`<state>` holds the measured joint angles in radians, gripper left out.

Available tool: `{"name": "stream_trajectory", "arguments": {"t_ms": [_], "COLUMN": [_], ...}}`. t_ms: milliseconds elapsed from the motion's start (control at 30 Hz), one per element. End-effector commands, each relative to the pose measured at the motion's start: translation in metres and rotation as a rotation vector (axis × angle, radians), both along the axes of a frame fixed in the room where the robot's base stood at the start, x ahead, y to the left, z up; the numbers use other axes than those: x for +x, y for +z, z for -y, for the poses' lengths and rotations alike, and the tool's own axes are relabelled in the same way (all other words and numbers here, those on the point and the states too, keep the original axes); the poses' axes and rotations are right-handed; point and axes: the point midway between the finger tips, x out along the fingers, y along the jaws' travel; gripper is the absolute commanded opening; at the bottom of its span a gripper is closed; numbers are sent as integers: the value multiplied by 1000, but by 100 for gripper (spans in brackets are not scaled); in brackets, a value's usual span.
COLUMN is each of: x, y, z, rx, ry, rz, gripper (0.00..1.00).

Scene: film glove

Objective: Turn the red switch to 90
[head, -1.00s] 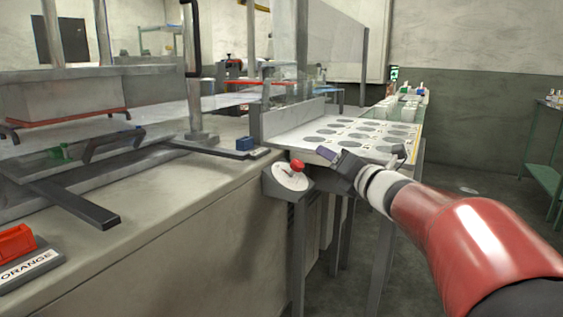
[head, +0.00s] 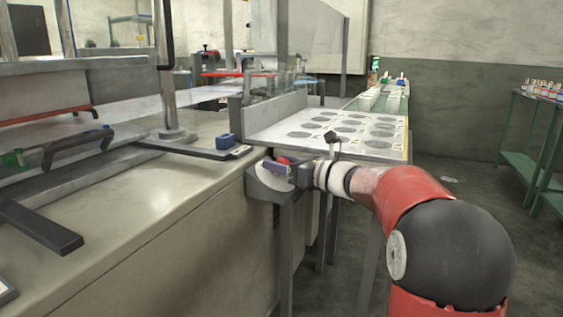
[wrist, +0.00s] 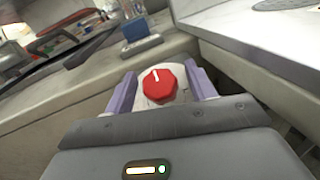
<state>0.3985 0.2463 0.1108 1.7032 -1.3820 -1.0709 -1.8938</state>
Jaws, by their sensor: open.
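The red switch (wrist: 160,86) is a knob with a white pointer mark on a pale round dial (wrist: 147,102). In the wrist view it lies between the two purple fingers of my gripper (wrist: 161,88), which is open, with a gap on each side of the knob. The mark points up and slightly left in that view. In the head view my gripper (head: 285,165) is in front of the dial box (head: 262,186), and only part of the red switch (head: 283,160) shows past the fingers. The dial's numbers are not readable.
A counter (head: 150,215) runs along the left, with a blue block (head: 227,140) near its edge. A white table (head: 280,129) with dark round marks stands just behind the dial box. A green shelf (head: 526,150) stands at the right, with open floor before it.

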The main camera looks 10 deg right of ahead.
Motion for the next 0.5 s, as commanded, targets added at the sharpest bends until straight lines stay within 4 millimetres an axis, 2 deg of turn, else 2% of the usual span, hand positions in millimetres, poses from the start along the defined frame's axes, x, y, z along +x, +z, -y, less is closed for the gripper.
{"name": "stream_trajectory", "arguments": {"t_ms": [267, 500], "x": [2, 1], "y": [0, 0], "z": [-1, -1], "rx": [1, 1], "ry": [-1, -1], "rz": [-1, -1], "gripper": [55, 24]}}
